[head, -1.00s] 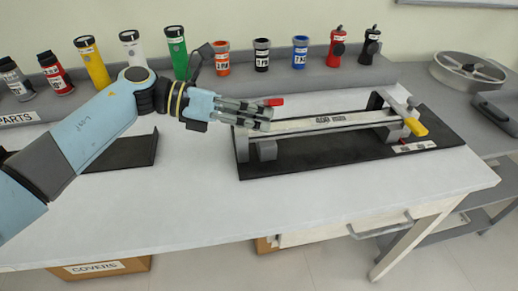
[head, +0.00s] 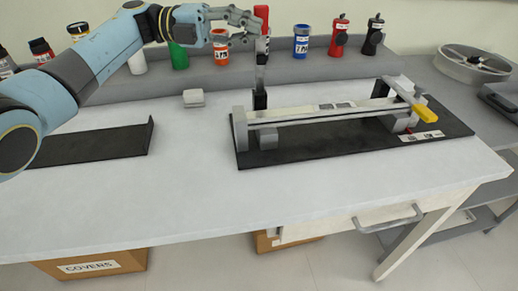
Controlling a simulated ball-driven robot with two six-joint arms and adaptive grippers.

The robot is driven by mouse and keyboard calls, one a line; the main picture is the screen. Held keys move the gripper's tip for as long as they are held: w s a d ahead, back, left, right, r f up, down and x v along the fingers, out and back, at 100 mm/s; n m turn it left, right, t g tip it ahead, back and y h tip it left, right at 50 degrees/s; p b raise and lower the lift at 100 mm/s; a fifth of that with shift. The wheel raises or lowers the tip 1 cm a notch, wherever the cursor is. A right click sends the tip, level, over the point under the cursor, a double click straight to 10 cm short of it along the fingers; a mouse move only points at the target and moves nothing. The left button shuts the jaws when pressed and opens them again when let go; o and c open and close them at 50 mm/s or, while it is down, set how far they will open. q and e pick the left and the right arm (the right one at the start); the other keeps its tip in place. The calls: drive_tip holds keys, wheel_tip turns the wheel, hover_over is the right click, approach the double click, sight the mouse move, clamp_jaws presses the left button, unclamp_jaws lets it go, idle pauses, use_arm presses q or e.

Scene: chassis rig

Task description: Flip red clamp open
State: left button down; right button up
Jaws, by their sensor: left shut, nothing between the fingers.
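The red clamp's handle (head: 261,20) stands upright on its grey lever, which rises from a black base (head: 260,98) at the left end of the chassis rig (head: 320,112). My left gripper (head: 250,28) is shut and empty, with its fingertips right beside the red handle at its left. I cannot tell whether they touch it. The yellow clamp's handle (head: 427,117) lies low at the rig's right end. My right gripper is not in view.
Several canisters stand on the back ledge, among them a blue one (head: 301,42) and a red one (head: 339,38). A small grey block (head: 194,98) and a black tray (head: 90,146) lie left of the rig. The front of the table (head: 200,190) is clear.

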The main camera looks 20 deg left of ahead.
use_arm(q)
drive_tip(key=shift+w+a+r+n+h+b, duration=0.3)
drive_tip(key=shift+w+a+n+b, duration=0.25)
drive_tip(key=shift+w+n+b, duration=0.2)
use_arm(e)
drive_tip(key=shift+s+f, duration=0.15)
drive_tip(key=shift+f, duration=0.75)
use_arm(q)
drive_tip(key=shift+w+r, duration=0.1)
drive_tip(key=shift+a, duration=0.2)
